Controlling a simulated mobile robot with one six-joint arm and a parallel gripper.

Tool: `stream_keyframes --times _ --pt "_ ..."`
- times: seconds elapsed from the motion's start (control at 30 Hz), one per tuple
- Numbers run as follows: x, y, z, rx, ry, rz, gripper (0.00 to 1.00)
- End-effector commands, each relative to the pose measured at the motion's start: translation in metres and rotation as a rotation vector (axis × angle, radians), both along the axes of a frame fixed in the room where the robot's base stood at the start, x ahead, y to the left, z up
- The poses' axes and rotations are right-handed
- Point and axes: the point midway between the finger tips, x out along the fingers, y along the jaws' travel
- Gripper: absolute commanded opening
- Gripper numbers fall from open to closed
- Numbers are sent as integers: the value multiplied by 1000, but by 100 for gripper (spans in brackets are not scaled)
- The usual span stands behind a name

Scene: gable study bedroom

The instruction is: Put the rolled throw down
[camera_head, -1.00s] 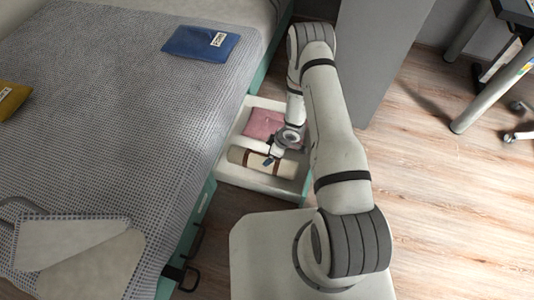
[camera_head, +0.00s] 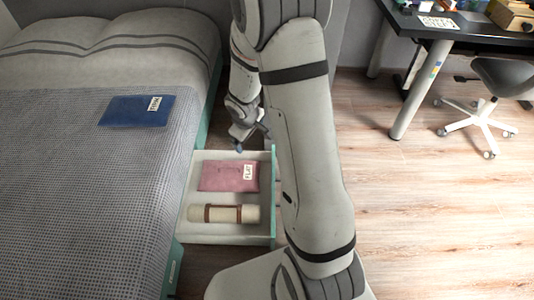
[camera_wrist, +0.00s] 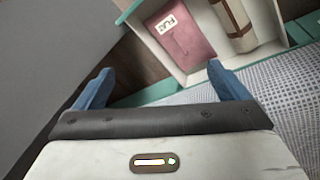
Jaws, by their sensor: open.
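The rolled throw (camera_head: 226,214) is a cream roll with a brown strap. It lies in the open drawer (camera_head: 200,238) under the bed, in front of a pink labelled pouch (camera_head: 228,176). The throw also shows in the wrist view (camera_wrist: 234,22), partly cut off at the top edge. My gripper (camera_wrist: 160,85) is open and empty, its blue fingers spread wide. In the head view my gripper (camera_head: 240,146) is above and behind the drawer, apart from the throw.
The bed (camera_head: 80,200) with a grey blanket and a blue labelled pouch (camera_head: 138,110) stands at left. A desk (camera_head: 440,28) and a swivel chair (camera_head: 500,80) stand at right. The wooden floor (camera_head: 430,220) at right is clear.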

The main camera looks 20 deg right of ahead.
Motion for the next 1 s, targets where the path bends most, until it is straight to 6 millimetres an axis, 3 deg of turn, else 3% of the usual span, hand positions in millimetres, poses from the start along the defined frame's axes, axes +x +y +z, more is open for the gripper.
stream_keyframes --times 0.03,0.1,0.4,0.6,0.7,1.0 --pt "-11 -3 26 -1 -8 -54 94" --pt "-31 -5 54 3 -3 -129 94" --pt "-137 4 146 99 51 -412 94" --pt "-201 21 175 193 102 -524 94" --pt "-219 26 181 223 121 -549 94" --pt "-230 28 184 242 135 -565 94"
